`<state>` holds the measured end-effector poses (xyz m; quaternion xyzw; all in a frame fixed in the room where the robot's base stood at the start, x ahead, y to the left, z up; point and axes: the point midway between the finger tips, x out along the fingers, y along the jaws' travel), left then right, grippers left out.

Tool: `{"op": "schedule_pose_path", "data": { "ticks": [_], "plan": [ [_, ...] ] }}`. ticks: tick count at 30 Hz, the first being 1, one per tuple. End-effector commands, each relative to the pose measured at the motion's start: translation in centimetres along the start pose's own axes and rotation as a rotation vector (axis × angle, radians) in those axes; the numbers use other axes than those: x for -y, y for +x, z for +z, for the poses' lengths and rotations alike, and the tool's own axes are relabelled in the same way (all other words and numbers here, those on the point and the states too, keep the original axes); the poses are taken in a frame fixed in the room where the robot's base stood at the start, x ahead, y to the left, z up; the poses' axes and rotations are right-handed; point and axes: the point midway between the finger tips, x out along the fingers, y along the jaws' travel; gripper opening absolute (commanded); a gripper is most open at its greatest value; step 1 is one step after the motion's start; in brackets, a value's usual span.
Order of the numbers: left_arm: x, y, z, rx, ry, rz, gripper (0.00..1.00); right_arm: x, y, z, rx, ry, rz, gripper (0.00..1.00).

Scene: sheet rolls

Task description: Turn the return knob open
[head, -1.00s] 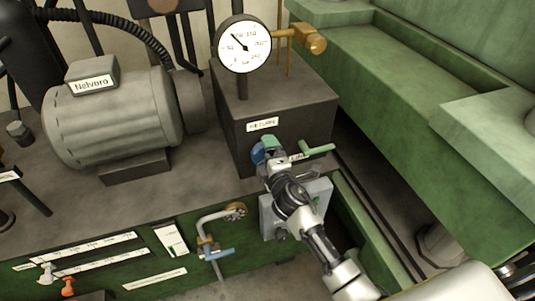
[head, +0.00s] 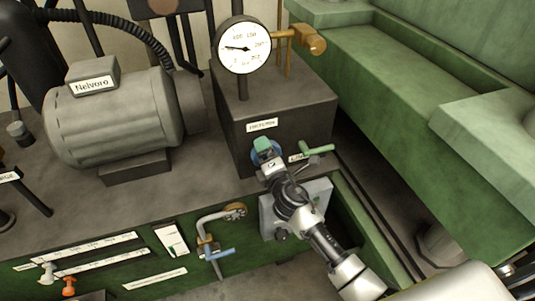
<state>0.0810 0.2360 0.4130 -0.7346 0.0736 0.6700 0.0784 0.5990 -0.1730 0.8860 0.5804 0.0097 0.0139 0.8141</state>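The return knob (head: 256,157) is a blue round knob on the front face of the dark block, under a small white label (head: 262,125) that is blurred now. A teal piece (head: 261,144) shows at its top; I cannot tell whether it belongs to the knob or my gripper. My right gripper (head: 268,163) comes in from the lower right, with its fingers at the knob. It appears shut on the knob, though its own wrist hides most of the contact. My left gripper is not in view.
A gauge (head: 244,47) stands on the dark block (head: 285,105). A green lever (head: 317,149) sits right of the knob, close to my gripper. A grey motor (head: 115,117) is at left. A pipe with a blue handle (head: 219,252) is below. A green trough (head: 430,90) fills the right.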

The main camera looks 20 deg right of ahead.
Motion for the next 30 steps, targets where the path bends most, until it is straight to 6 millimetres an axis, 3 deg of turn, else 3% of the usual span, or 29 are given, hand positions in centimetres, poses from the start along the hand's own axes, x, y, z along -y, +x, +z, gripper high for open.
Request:
{"op": "schedule_pose_path", "data": {
  "ticks": [7, 8, 9, 20, 30],
  "plan": [
    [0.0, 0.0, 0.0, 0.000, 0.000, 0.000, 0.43, 0.1, 0.0, -0.1, -0.002, 0.001, -0.002, 0.65],
    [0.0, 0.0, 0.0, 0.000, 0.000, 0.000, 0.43, 0.1, 0.0, -0.1, -0.002, 0.001, -0.002, 0.93],
    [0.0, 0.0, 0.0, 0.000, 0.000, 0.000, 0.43, 0.1, 0.0, -0.1, -0.002, 0.001, -0.002, 0.99],
    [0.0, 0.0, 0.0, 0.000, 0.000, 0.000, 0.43, 0.1, -1.0, -0.1, -0.001, 0.001, -0.002, 1.00],
    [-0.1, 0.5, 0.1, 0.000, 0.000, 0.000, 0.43, 0.3, -7.6, -0.1, -0.003, 0.001, -0.003, 1.00]
  ]
}}
